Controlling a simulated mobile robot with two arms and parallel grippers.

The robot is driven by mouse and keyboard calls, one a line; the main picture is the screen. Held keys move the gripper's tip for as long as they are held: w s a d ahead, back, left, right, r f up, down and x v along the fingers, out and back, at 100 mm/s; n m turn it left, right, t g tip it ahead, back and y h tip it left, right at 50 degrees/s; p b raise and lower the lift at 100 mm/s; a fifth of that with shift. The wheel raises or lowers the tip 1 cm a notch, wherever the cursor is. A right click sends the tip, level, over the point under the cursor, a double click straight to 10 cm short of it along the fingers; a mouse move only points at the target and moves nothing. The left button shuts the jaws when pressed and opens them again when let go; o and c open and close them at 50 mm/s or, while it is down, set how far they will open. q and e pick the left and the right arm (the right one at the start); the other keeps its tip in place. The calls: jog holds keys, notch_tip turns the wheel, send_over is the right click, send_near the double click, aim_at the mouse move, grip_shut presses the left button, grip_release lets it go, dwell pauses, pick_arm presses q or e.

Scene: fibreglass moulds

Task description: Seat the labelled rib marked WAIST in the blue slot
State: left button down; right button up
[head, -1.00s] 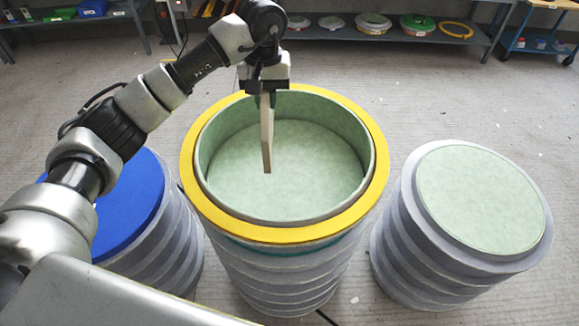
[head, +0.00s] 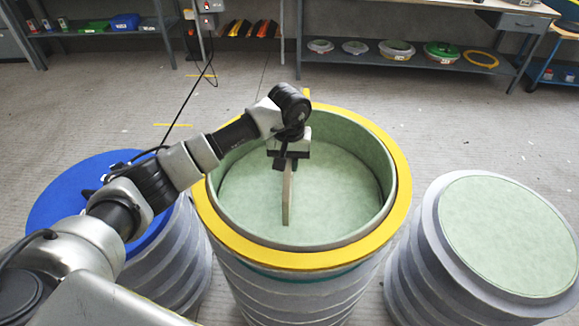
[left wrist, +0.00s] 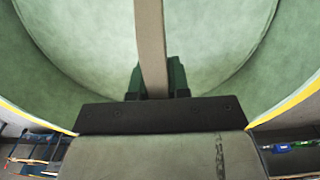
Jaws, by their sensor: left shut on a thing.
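My left gripper (head: 287,162) is shut on a thin grey-beige rib (head: 287,203), which hangs upright below it. Both appear over or inside the open, green-lined mould with the yellow rim (head: 403,190); how deep the rib sits I cannot tell. In the left wrist view the rib (left wrist: 150,45) stands between the dark green fingers (left wrist: 157,80), with the green lining behind it. No WAIST marking is readable on the rib, and no blue slot shows. My right gripper is not in view.
A ribbed mould with a blue top (head: 65,195) stands at left, partly behind my arm. A ribbed mould with a pale green top (head: 505,230) stands at right. A low shelf (head: 345,58) with round parts is at the back. Grey floor lies clear between.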

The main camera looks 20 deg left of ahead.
pick_arm(q)
jog(key=shift+f, duration=1.05)
jog(key=shift+f, duration=0.25)
jog(key=c, duration=1.1)
grip_release()
jog(key=shift+r, duration=0.1)
